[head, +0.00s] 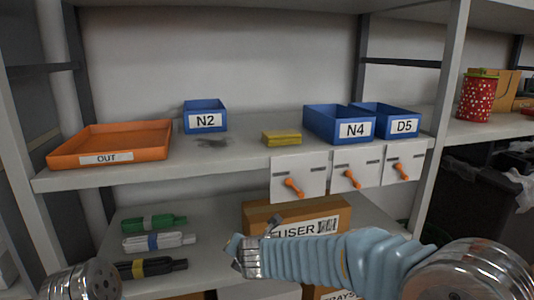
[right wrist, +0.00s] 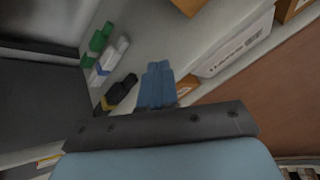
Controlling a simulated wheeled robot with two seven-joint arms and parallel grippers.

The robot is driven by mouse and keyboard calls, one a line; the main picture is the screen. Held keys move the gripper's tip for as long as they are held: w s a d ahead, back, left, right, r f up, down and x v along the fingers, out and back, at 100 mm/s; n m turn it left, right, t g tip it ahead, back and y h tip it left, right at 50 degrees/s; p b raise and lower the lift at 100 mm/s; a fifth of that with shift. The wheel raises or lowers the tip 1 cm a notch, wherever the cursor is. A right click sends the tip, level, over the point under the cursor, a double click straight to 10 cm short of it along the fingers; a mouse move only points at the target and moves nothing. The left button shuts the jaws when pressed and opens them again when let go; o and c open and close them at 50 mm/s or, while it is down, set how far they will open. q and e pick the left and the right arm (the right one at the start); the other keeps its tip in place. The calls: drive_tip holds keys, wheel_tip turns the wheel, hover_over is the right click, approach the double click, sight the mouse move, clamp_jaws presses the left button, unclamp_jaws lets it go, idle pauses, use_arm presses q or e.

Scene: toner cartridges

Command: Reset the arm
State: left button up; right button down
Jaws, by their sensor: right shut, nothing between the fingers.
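My right arm (head: 345,262), in a light blue sleeve, reaches in from the right in front of the lower shelf. My right gripper (head: 233,245) is in front of the FUSER box, to the right of the cartridges and apart from them. In the right wrist view its blue fingers (right wrist: 157,84) are together with nothing between them. A green cartridge (head: 153,223), a white one with a blue band (head: 158,241) and a black one with a yellow band (head: 150,268) lie on the lower shelf. A grey part of my left arm (head: 80,283) shows at bottom left; its gripper is out of view.
The upper shelf holds an orange OUT tray (head: 62,156), blue bins N2 (head: 205,120), N4 (head: 325,124) and D5 (head: 400,125), and a yellow block (head: 281,138). White cards with orange hooks (head: 294,187) hang at its front edge. The FUSER box (head: 325,208) stands below.

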drive_tip(key=s+d+f+m+g, duration=0.25)
drive_tip(key=s+f+m, duration=0.2)
drive_tip(key=f, duration=0.45)
drive_tip(key=s+d+f+m+g, duration=0.2)
drive_tip(key=s+d+f+m, duration=0.15)
drive_tip(key=f+m, duration=0.4)
drive_tip(key=s+d+f+m+g, duration=0.3)
drive_tip(key=s+d+f, duration=0.1)
drive_tip(key=f, duration=0.7)
drive_tip(key=s+d+f+m, duration=0.2)
drive_tip(key=s+f+m, duration=0.1)
drive_tip(key=s+m, duration=0.2)
drive_tip(key=s+d+f+m+g, duration=0.1)
drive_tip(key=s+d+f+m, duration=0.2)
drive_tip(key=m, duration=0.4)
drive_tip(key=s+d+f+m+y, duration=0.1)
drive_tip(key=s+d+f+m, duration=0.2)
drive_tip(key=s+f+m, duration=0.2)
drive_tip(key=shift+s+m+g, duration=0.35)
drive_tip(key=shift+s+m, duration=0.45)
drive_tip(key=shift+s, duration=0.3)
